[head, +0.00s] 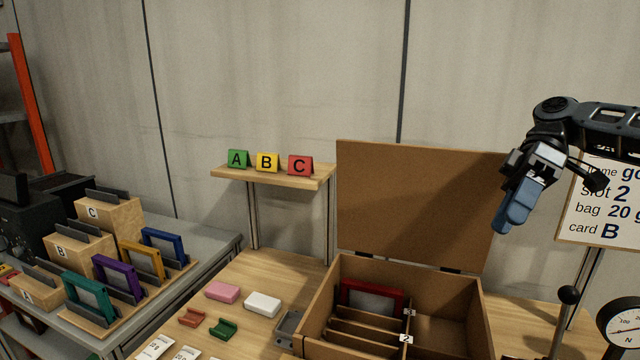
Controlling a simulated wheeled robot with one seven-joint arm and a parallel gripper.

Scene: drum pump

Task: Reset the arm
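My arm reaches in from the upper right of the head view. My gripper (507,215) hangs in the air, pointing down and left, in front of the right edge of the open box lid (420,195). Its blue fingers are seen nearly edge-on and overlap, so their gap cannot be made out. No object shows in them. The gripper is apart from the wooden box (462,318) below.
The box holds a red frame (372,297) and slot dividers. A sign (606,205) and a dial gauge (624,325) stand right. A shelf (272,174) bears A, B, C cards. Pink (222,292) and white (262,304) blocks lie left of the box.

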